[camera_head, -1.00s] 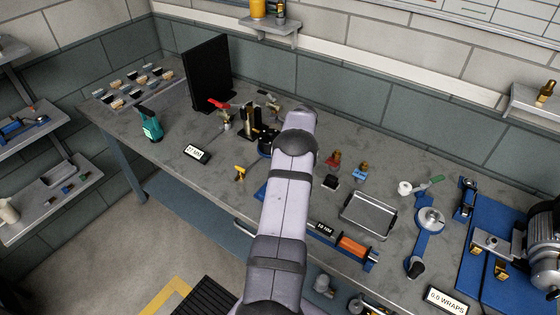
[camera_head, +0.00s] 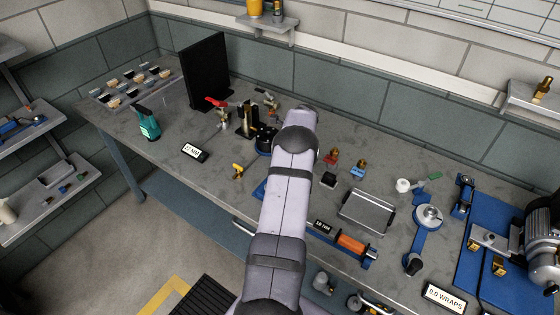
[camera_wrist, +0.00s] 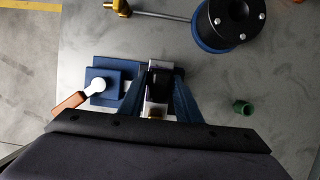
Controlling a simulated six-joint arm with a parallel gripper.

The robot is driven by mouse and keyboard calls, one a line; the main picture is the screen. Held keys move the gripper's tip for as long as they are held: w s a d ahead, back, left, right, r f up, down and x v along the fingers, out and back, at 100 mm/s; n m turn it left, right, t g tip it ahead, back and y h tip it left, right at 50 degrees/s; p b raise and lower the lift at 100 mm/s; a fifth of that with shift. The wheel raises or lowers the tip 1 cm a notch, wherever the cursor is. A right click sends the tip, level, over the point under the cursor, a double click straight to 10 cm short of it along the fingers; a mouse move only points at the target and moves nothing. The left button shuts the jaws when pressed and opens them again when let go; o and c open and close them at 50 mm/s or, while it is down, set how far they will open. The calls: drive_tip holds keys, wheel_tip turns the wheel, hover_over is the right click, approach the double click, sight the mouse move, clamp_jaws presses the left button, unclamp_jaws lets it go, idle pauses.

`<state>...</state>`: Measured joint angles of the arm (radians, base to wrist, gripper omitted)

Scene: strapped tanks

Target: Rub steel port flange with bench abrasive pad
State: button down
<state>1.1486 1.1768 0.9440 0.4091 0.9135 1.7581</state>
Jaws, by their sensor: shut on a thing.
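In the wrist view my gripper (camera_wrist: 158,100) has its blue fingers closed on a small block (camera_wrist: 159,80) with a dark middle and pale grey ends. I cannot tell whether this is the abrasive pad. A blue clamp-like fixture (camera_wrist: 106,78) with a white knob and an orange handle lies just left of the fingers. A black round piece (camera_wrist: 213,30) with bolts and a blue base ring stands at the upper right, apart from the gripper. No steel port flange is clearly identifiable. In the head view my arm hides the gripper and the block.
A green cylinder (camera_wrist: 242,107) lies right of the gripper.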

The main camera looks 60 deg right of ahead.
drive_tip(key=shift+w, duration=0.1)
idle(0.3)
drive_tip(key=shift+w+f+b, duration=0.15)
drive_tip(key=shift+w+b, duration=0.15)
drive_tip(key=shift+w, duration=0.8)
drive_tip(key=shift+s, duration=0.15)
drive_tip(key=shift+s+a, duration=0.1)
drive_tip(key=shift+s, duration=1)
drive_tip(key=shift+w, duration=0.15)
